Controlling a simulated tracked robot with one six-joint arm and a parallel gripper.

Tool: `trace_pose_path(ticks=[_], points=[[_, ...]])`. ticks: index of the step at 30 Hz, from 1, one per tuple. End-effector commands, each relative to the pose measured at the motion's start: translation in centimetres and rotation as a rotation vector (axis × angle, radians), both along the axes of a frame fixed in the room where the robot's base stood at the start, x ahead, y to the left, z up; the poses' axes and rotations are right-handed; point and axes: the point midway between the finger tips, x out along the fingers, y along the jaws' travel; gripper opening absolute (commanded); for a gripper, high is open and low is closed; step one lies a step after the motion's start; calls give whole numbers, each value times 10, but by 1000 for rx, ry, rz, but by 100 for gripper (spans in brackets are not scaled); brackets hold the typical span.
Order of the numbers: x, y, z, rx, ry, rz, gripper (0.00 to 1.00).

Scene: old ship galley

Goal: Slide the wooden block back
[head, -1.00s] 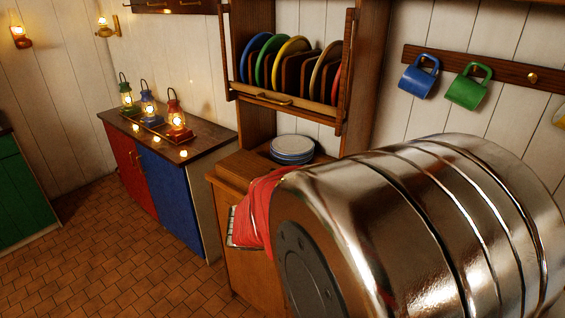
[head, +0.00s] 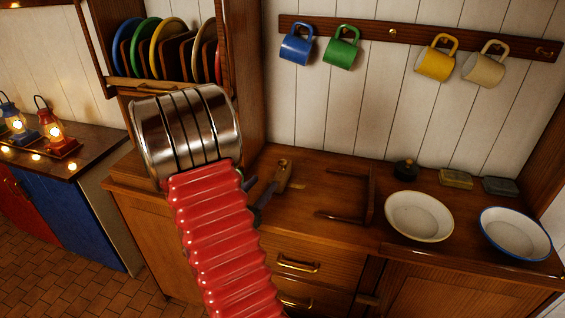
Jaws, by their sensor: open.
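Dark finger-like parts of my gripper (head: 258,200) show just beside my red ribbed arm sleeve, at the block's left. The gripper is open, with nothing seen between its fingers. The arm hides much of the gripper; I cannot tell whether it touches the block.
A dark wooden bracket (head: 371,194) lies on the counter right of the block. A cream bowl (head: 419,217), a blue-rimmed bowl (head: 515,234) and a dark lidded pot (head: 406,170) stand further right. Mugs hang from a rail (head: 390,34). A plate rack (head: 150,88) is behind my arm.

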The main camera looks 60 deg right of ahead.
Motion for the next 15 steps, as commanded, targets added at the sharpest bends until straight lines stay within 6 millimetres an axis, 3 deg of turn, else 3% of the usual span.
trace_pose_path(ticks=[8, 15], points=[[0, -1, 0, 0, -2, -1, 43], [-1, -15, 0, 0, -2, -3, 43]])
